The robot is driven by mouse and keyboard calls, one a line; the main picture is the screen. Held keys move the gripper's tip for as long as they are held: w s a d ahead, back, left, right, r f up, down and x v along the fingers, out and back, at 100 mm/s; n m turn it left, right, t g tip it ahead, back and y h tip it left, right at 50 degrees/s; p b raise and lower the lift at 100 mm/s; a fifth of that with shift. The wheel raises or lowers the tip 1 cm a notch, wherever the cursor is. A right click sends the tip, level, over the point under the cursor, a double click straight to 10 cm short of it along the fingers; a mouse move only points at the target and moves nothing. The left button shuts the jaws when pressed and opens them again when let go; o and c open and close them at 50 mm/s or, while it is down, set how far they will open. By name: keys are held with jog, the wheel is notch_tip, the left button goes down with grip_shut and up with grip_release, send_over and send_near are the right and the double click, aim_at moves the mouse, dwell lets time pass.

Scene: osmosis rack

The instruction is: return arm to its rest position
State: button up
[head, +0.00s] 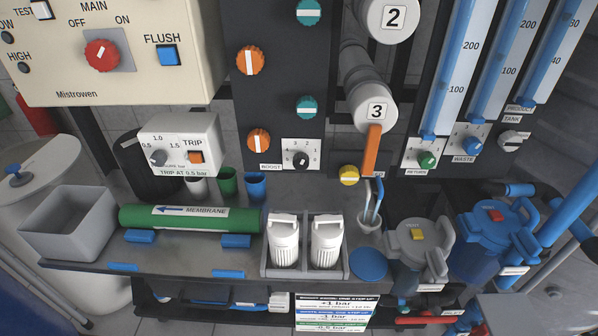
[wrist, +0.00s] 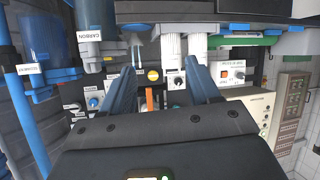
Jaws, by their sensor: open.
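My gripper (wrist: 159,64) shows only in the wrist view, where the scene appears upside down. Its two dark blue fingers are wide apart and hold nothing. An orange handle (wrist: 150,97) and a yellow knob (wrist: 153,75) show in the gap between the fingers, behind them; the distance cannot be told. In the head view the orange handle (head: 371,150) hangs below the white cap marked 3 (head: 376,111), with the yellow knob (head: 349,175) beside it. No gripper finger shows in the head view.
The trip box (head: 180,145) stands behind. Flow tubes (head: 457,75) rise at upper right.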

jog(key=s+d+r+m+t+h, duration=0.1)
jog(key=s+d+r, duration=0.3)
jog(key=s, duration=0.3)
jog(key=s+d+r+m+t+h, duration=0.1)
jog(key=s+d+r+m, duration=0.1)
jog(key=s+d+r, duration=0.2)
jog(key=s, duration=0.3)
jog(key=shift+s, duration=0.15)
dwell(2.8)
